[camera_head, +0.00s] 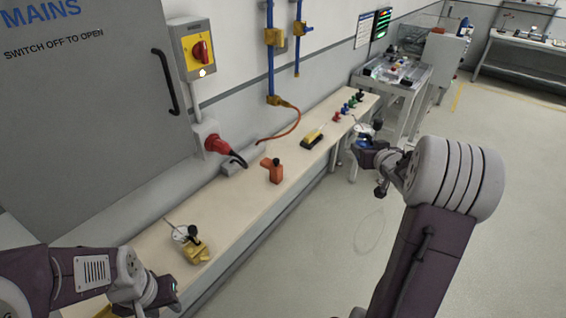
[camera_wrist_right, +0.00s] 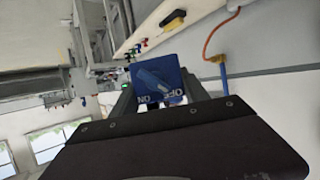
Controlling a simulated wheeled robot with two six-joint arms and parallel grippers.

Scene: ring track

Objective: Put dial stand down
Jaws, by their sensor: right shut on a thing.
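The dial stand's blue base (camera_wrist_right: 163,72), marked ON and OFF, sits between the fingers of my right gripper (camera_wrist_right: 158,98) in the right wrist view. In the head view my right gripper (camera_head: 372,160) is shut on the small blue and white stand (camera_head: 368,141), beyond the bench's right edge and above the floor. Most of the stand is hidden or too small to tell. My left gripper (camera_head: 160,296) is at the bottom left, near the bench's near end. Its fingers do not show clearly.
The long bench (camera_head: 235,215) carries a yellow block with a round dial (camera_head: 195,247), an orange block (camera_head: 272,170), a yellow-black tool (camera_head: 312,138) and several coloured knobs (camera_head: 348,105). A red plug (camera_head: 217,144) juts from the wall. Bare bench lies between these things.

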